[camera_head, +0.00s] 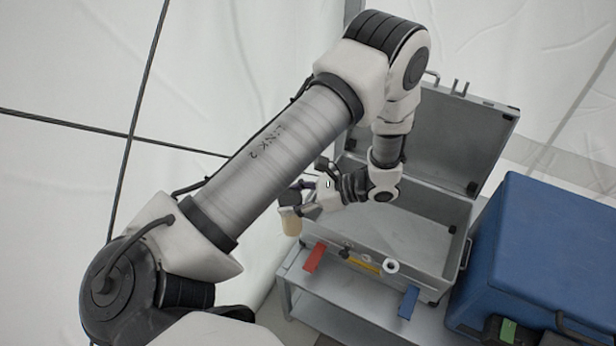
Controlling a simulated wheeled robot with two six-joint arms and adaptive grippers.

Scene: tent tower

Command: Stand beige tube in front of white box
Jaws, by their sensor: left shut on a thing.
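My left arm comes in from the left and reaches across the picture. Its gripper (289,208) is shut on the beige tube (291,225), a short pale cylinder hanging below the fingers, near the left end of the case and bench. The tube looks near upright; its upper end is hidden by the fingers. The pale grey open case (431,279) stands on a bench with its lid raised at the back; it is the only thing seen that could be the white box. My right gripper is not in view.
Along the case's front are a red piece (315,257), a yellow piece (363,264), a white ring (390,266) and a blue piece (409,302). The grey bench (335,308) has a bare strip in front. A large blue box (545,255) stands at right.

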